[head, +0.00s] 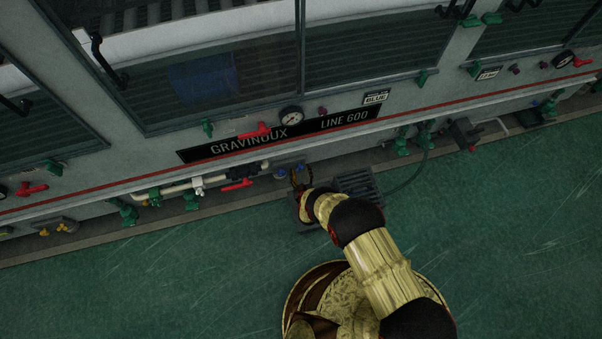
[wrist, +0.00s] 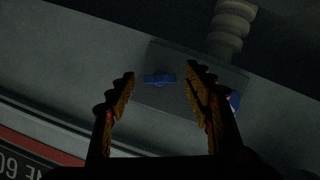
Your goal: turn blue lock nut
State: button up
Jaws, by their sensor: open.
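A blue lock nut (wrist: 159,79), small and winged, sits on a grey plate (wrist: 180,100) in the wrist view. My gripper (wrist: 161,70) is open, with one finger on either side of the nut in the picture. The fingers appear apart from it and hold nothing. A second blue part (wrist: 235,101) with some white shows partly behind the right finger. In the head view my gripper (head: 302,180) is low at the machine's lower edge, near small blue parts (head: 281,175). I cannot tell there which one is the nut.
Pale pipes with a white fitting (head: 198,185) and a red lever (head: 237,184) lie left of my gripper. A floor grate (head: 358,184) is just right of it. A ribbed pale column (wrist: 231,28) stands beyond the plate. Green floor (head: 500,230) is clear.

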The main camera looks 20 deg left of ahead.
jog(key=shift+c, duration=0.3)
jog(key=c, duration=1.1)
